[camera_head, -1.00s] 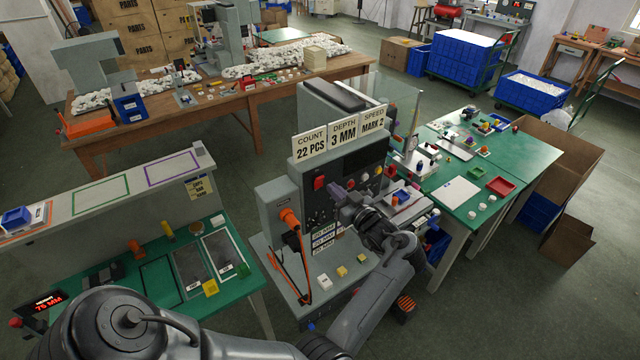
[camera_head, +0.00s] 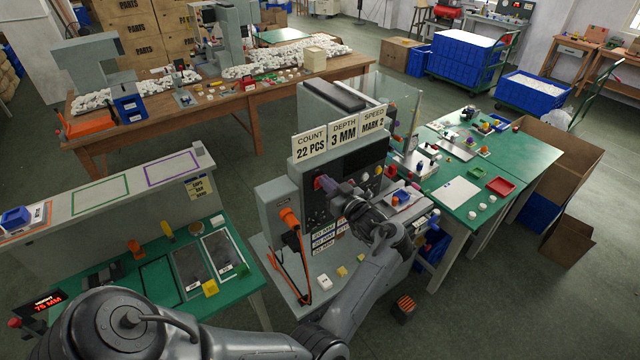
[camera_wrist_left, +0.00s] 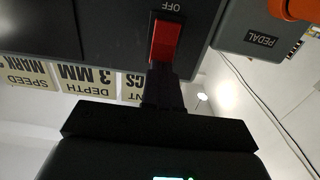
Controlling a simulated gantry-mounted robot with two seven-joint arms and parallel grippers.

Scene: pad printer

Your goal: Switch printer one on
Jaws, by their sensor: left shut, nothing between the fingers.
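The grey pad printer (camera_head: 278,205) stands in the middle of the head view, with a dark control panel. Its red rocker switch (camera_wrist_left: 165,42) is large in the left wrist view, beside an "OFF" label (camera_wrist_left: 168,8). My left gripper (camera_head: 326,184) reaches the panel at the switch and covers most of it in the head view. In the wrist view the closed, empty fingers (camera_wrist_left: 160,85) are at the switch's lower end; whether they touch it I cannot tell. My right gripper is out of view.
Signs (camera_head: 343,132) for count, depth and speed stand on top of the printer. An orange handle (camera_head: 290,217) sticks out left of the panel. A grey box marked "PEDAL" (camera_wrist_left: 262,40) sits beside the switch in the wrist view. A green table (camera_head: 480,160) stands to the right.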

